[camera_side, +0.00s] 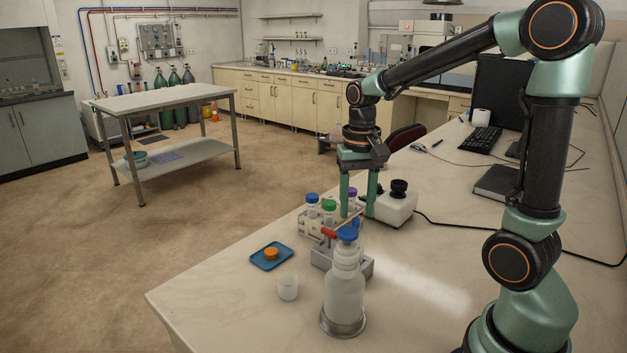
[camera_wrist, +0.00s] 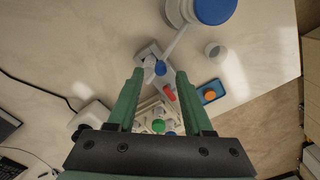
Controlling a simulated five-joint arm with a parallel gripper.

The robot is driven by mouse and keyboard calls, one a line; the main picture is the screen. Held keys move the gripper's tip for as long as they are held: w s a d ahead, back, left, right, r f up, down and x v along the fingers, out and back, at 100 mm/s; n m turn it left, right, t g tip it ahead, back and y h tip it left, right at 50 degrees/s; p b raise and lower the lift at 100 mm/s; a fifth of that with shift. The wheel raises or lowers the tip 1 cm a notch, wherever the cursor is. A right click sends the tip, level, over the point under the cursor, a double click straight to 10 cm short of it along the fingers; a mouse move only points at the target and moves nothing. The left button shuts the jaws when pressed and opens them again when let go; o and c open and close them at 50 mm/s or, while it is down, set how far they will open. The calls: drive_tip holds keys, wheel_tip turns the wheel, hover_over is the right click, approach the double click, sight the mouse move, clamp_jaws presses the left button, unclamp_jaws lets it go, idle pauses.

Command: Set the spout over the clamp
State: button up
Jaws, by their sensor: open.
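A white squeeze bottle (camera_side: 344,290) with a blue cap stands in a round grey ring at the bench's front; its cap shows in the wrist view (camera_wrist: 214,8). Its thin pale spout (camera_wrist: 178,40) runs from the cap toward a grey metal block. The clamp appears to be this block (camera_side: 322,258) with a red handle (camera_side: 328,232); the handle also shows in the wrist view (camera_wrist: 169,92).
A tube rack (camera_side: 312,228) with several capped tubes stands behind the block. A blue tray with an orange cap (camera_side: 271,256) and a small cup (camera_side: 288,287) lie left.

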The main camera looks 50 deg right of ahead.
sight(355, 221)
wheel_tip(355, 221, up, 10)
drive_tip(key=shift+f, duration=0.2)
drive_tip(key=s+a+f+n+t, duration=0.1)
drive_tip(key=a+n, duration=0.1)
drive_tip(key=s+a+f+n+t, duration=0.1)
drive_tip(key=s+a+n+t, duration=0.1)
drive_tip(key=a, duration=0.1)
drive_tip(key=s+a+f+n+t, duration=0.1)
drive_tip(key=a+n+t, duration=0.1)
drive_tip(key=n, duration=0.1)
drive_tip(key=shift+s+a+f, duration=0.15)
drive_tip(key=shift+a+f, duration=0.05)
drive_tip(key=shift+a, duration=0.2)
drive_tip(key=shift+s+a+f+n+t, duration=0.2)
drive_tip(key=shift+a+f+n+t, duration=0.1)
drive_tip(key=shift+a+f+n, duration=0.15)
drive_tip(key=shift+d, duration=0.1)
drive_tip(key=shift+r, duration=0.1)
idle(0.7)
